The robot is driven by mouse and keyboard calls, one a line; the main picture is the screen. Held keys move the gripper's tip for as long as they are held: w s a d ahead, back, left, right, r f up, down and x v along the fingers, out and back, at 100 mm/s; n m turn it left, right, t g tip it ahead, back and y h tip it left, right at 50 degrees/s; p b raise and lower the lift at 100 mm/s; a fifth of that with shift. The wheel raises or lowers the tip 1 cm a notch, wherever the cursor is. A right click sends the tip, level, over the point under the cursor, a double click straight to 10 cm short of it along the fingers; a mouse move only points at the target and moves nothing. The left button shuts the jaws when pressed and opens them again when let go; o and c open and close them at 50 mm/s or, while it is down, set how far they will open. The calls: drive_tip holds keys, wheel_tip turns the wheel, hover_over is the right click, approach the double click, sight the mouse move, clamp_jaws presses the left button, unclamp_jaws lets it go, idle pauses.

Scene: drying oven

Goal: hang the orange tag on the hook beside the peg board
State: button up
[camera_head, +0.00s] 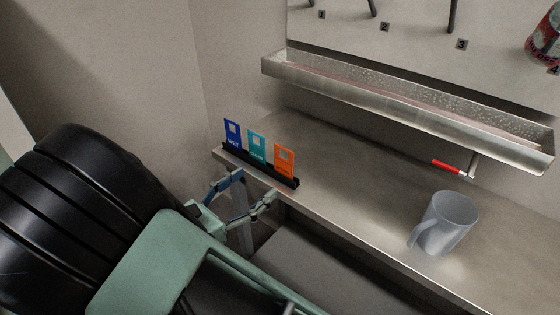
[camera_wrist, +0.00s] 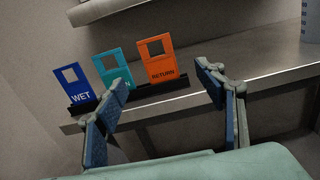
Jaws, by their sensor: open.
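The orange tag (camera_head: 284,159) stands upright in a black holder (camera_head: 262,168) at the left end of the steel shelf, right of a teal tag (camera_head: 256,147) and a blue tag (camera_head: 233,132). In the wrist view the orange tag (camera_wrist: 158,59) reads "RETURN" and has a square window. My gripper (camera_head: 239,194) is open and empty, in front of the holder near the shelf's front edge. In the wrist view its fingers (camera_wrist: 157,102) are spread, with the orange tag beyond them. Part of the peg board (camera_head: 410,40) shows at the top; I cannot identify the hook beside it.
A metal drip trough (camera_head: 400,105) runs below the peg board, over the shelf (camera_head: 350,180). A red bottle (camera_head: 544,40) hangs at the upper right. The shelf between holder and mug is clear.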

approach(283, 162)
drive_tip(key=x, duration=0.4)
drive_tip(key=b+x, duration=0.1)
drive_tip(key=x, duration=0.2)
drive_tip(key=shift+w+d, duration=0.5)
drive_tip(key=shift+w, duration=0.15)
drive_tip(key=shift+c, duration=0.5)
drive_tip(key=c, duration=0.7)
